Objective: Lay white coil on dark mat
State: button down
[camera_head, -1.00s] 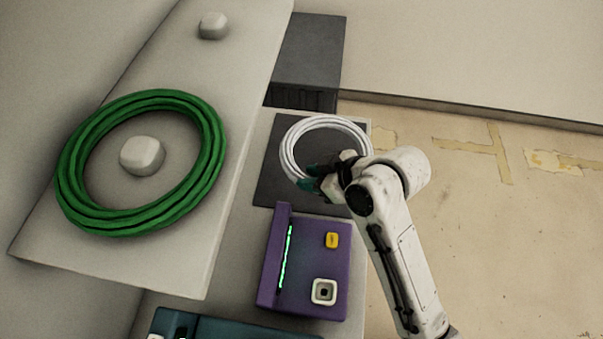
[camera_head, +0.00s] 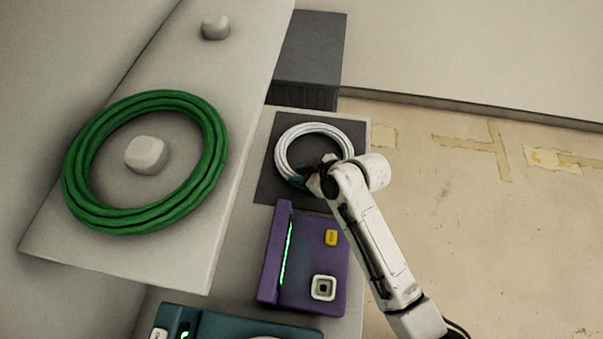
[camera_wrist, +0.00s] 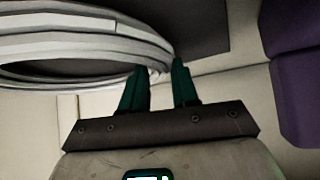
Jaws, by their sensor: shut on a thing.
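The white coil (camera_head: 290,137) is a ring of several loops over the dark mat (camera_head: 266,190) in the head view. My gripper (camera_head: 300,178) is shut on the coil's near edge. In the wrist view the white coil (camera_wrist: 90,45) runs between the two green fingers of my gripper (camera_wrist: 160,75). The dark mat (camera_wrist: 205,25) shows behind it. I cannot tell whether the coil touches the mat or is held just above it. My gripper and arm hide the coil's near right part and part of the mat.
A purple box (camera_head: 318,262) with a yellow button stands just in front of the mat; a teal box (camera_head: 235,325) is nearer. A green coil (camera_head: 75,170) hangs around a peg (camera_head: 146,154) on the pale panel at left. A dark grey box (camera_head: 312,50) stands behind.

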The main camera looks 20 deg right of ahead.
jog(key=c, duration=0.8)
grip_release()
jog(key=shift+c, duration=0.2)
jog(key=v, duration=1.2)
